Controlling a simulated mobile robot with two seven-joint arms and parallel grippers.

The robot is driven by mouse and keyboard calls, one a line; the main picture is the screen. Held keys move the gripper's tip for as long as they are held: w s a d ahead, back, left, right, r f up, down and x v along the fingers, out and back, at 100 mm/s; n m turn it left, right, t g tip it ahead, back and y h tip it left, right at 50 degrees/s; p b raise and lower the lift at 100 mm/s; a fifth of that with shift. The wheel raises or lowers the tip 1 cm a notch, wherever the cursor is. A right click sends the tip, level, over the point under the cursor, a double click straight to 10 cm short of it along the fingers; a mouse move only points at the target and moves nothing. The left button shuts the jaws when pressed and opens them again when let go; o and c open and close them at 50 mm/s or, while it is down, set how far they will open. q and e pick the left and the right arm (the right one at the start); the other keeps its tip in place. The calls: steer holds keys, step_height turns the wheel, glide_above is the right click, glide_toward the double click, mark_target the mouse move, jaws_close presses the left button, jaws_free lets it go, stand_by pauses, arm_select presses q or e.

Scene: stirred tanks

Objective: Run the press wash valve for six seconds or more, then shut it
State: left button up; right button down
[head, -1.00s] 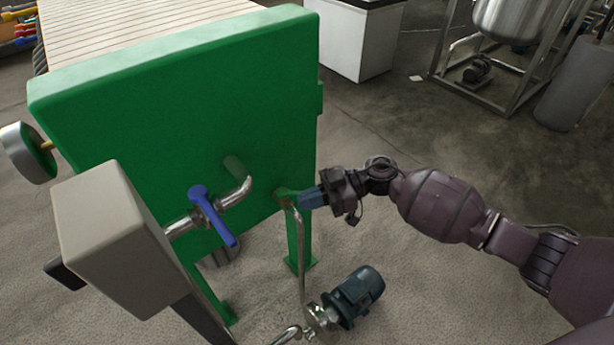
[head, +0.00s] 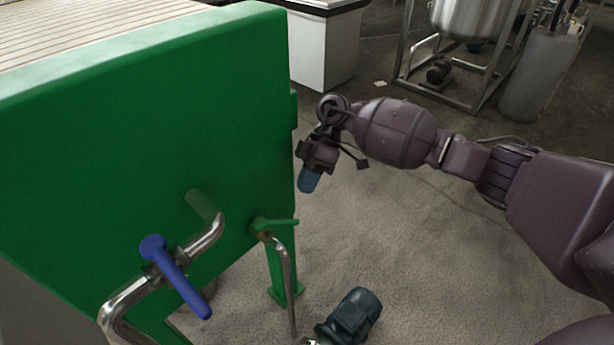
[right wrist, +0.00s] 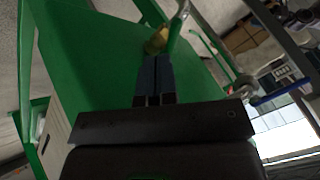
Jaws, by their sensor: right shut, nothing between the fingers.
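A small valve with a green lever (head: 280,222) and a brass body sits low on the right part of the green press plate (head: 120,120). The lever points right, crosswise to the steel pipe dropping below it. Another valve with a long blue lever (head: 176,277) sits on a bent steel pipe to the left, its lever slanting down to the right. My right gripper (head: 308,184) is shut and empty, pointing down, above and apart from the green lever. The right wrist view shows its closed fingers (right wrist: 155,75) with the green lever (right wrist: 176,28) beyond. My left gripper is out of view.
A dark pump motor (head: 350,315) stands on the floor below the green-levered valve. A white cabinet (head: 325,45) and a steel tank in a frame (head: 475,15) stand farther back. The floor to the right of the press is clear under my right arm.

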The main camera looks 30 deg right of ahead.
mark_target(281, 223)
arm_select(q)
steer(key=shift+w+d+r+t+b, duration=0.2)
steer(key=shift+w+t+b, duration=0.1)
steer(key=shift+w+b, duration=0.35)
arm_select(e)
steer(key=x, duration=0.6)
steer(key=shift+f, duration=0.15)
